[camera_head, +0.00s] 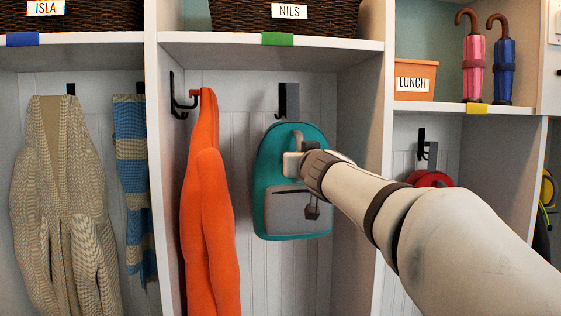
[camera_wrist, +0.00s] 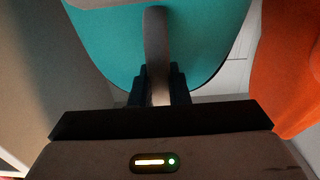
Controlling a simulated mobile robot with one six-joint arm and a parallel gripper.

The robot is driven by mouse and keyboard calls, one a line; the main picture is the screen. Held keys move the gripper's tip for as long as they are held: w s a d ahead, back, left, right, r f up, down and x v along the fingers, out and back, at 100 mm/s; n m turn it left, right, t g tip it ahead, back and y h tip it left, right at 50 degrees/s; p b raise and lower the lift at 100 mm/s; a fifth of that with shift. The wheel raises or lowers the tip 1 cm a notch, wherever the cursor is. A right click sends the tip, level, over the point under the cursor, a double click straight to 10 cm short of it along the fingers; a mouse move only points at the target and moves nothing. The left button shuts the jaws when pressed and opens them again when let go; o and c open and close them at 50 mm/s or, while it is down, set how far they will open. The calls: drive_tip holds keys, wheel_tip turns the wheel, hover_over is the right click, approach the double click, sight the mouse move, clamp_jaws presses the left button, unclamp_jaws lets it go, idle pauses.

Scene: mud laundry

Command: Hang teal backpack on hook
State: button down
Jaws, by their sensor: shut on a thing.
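The teal backpack (camera_head: 268,200) with a grey front pocket is upright in the middle cubby labelled NILS. It also shows in the wrist view (camera_wrist: 110,45). My gripper (camera_head: 297,163) is in front of its upper part. In the wrist view, my gripper's dark fingers (camera_wrist: 160,88) are shut on the backpack's grey strap loop (camera_wrist: 156,45). A black hook (camera_head: 282,102) with a grey upright piece beside it is on the back wall just above the backpack's top. Whether the loop is on this hook cannot be told; the contact is hidden.
An orange coat (camera_head: 208,200) hangs from another hook (camera_head: 178,95) close left of the backpack. The shelf (camera_head: 270,50) is above and a divider (camera_head: 365,130) stands to the right. A red item (camera_head: 430,179) hangs in the right cubby, partly behind my arm.

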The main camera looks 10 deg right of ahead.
drive_tip(key=shift+w+a+r+p, duration=0.1)
drive_tip(key=shift+w+p, duration=0.45)
drive_tip(key=shift+w, duration=4.35)
drive_tip(key=shift+s+r, duration=0.1)
drive_tip(key=shift+s, duration=0.2)
drive_tip(key=shift+f, duration=0.25)
drive_tip(key=shift+f+b, duration=0.4)
drive_tip(key=shift+b, duration=0.1)
drive_tip(key=shift+f, duration=0.1)
drive_tip(key=shift+f+b, duration=0.45)
drive_tip(key=shift+b, duration=0.15)
